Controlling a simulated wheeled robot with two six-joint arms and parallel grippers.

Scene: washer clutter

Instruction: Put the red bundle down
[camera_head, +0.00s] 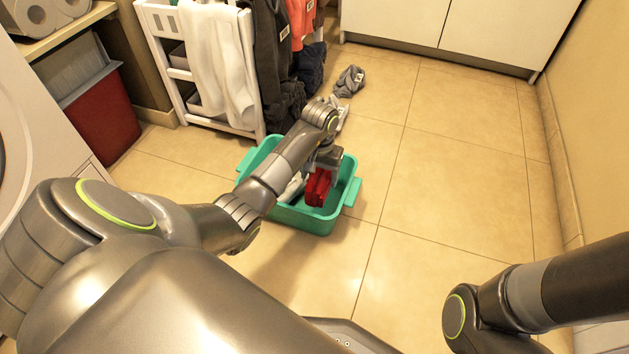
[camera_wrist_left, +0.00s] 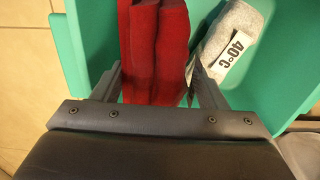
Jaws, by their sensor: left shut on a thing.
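The red bundle (camera_head: 318,187) is a folded dark red cloth, held over or in the green basin (camera_head: 352,192) on the floor. My left gripper (camera_head: 322,168) is shut on its upper part. In the left wrist view the red bundle (camera_wrist_left: 153,50) sits between the fingers of my left gripper (camera_wrist_left: 153,85), with the green basin (camera_wrist_left: 85,45) behind it. I cannot tell whether the bundle touches the basin floor. My right arm shows at lower right in the head view, but its gripper is not visible.
A light grey bundle labelled 40°C (camera_wrist_left: 228,40) lies in the basin. A grey cloth (camera_head: 349,81) lies on the floor beyond. A white rack (camera_head: 181,75) with hanging clothes stands at the back left. The tiled floor (camera_head: 455,190) right of the basin is clear.

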